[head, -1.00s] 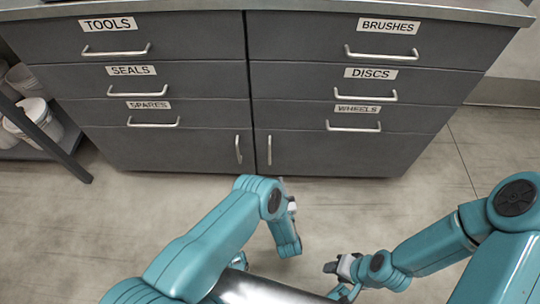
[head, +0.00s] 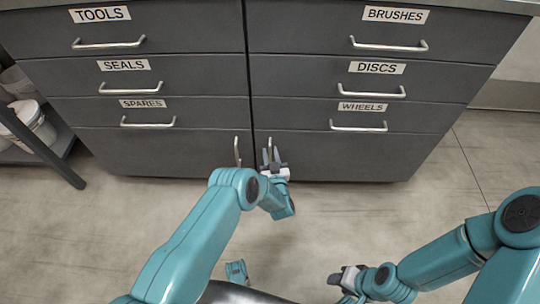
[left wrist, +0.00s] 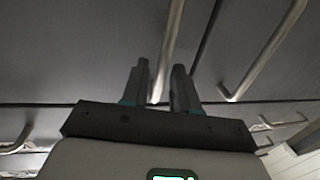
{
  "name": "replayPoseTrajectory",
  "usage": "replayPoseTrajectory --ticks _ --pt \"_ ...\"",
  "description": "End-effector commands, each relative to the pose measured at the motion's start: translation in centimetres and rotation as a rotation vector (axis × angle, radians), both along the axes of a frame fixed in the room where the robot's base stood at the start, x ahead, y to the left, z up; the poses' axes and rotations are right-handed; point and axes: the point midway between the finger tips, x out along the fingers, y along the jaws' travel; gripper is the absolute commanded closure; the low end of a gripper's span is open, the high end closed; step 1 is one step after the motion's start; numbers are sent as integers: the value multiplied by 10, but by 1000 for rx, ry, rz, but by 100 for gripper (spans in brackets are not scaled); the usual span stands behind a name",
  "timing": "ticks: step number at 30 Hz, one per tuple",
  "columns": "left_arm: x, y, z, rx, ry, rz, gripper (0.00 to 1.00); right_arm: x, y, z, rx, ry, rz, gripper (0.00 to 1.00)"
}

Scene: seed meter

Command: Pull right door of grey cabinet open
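The grey cabinet (head: 190,152) stands ahead, with two lower doors meeting at a dark centre seam. The right door (head: 340,158) looks shut; its upright metal handle (head: 270,145) is right of the seam. My left gripper (head: 272,158) is at this handle, its fingers pointing at the door and partly covering it. In the left wrist view, the two fingers (left wrist: 161,80) are apart, with a metal bar handle (left wrist: 172,40) showing between them; I cannot tell whether they touch it. My right gripper (head: 344,279) is low, away from the cabinet; its finger opening is unclear.
The left door's handle (head: 237,151) is close to the left of my left gripper. Labelled drawers with bar handles, such as the wheels drawer (head: 290,114), are above the doors. A shelf with white buckets (head: 38,124) stands at left. The floor (head: 420,215) before the right door is clear.

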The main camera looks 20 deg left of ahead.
Motion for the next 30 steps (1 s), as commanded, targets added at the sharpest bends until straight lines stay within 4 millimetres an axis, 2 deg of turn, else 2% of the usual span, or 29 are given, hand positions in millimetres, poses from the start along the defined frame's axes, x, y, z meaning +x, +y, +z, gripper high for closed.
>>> replayPoseTrajectory --ticks 4,11,12,14,15,30 --pt "8 4 0 0 -1 1 71 1 -1 -3 0 -2 -4 57" --pt "9 5 1 0 0 0 71 1 -1 -3 0 -2 -4 57" --pt "9 5 1 0 0 0 74 1 -1 -3 0 -2 -3 57" --pt "9 5 1 0 0 0 94 1 -1 -3 0 -2 -3 57" --pt "9 5 1 0 0 0 100 1 -1 -3 0 -2 -3 57" --pt "6 5 0 0 -1 1 100 1 -1 -4 0 -1 -3 57"
